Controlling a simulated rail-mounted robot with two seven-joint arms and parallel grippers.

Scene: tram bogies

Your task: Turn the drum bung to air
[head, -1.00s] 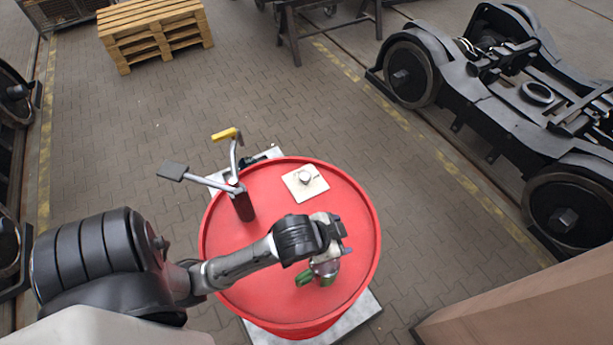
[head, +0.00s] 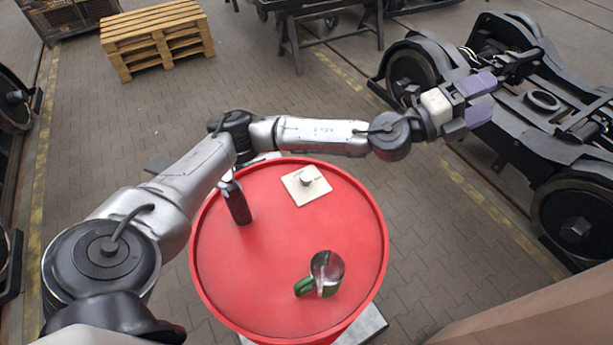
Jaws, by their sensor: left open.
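The drum bung, a small pale round knob (head: 307,178), sits on a square cream plate (head: 318,197) on top of the red drum (head: 270,270). Small dark markings lie on the plate beside the knob, too small to read. My left gripper (head: 483,101) has purple fingers, is open and empty, and is held up to the right of the drum, well away from the knob. In the picture it overlaps the bogie behind. My left arm passes above the far edge of the drum. My right gripper is out of view.
A metal mug with a green handle (head: 326,268) stands on the drum's near side. A bogie (head: 540,120) stands right, a wooden pallet (head: 155,35) back left.

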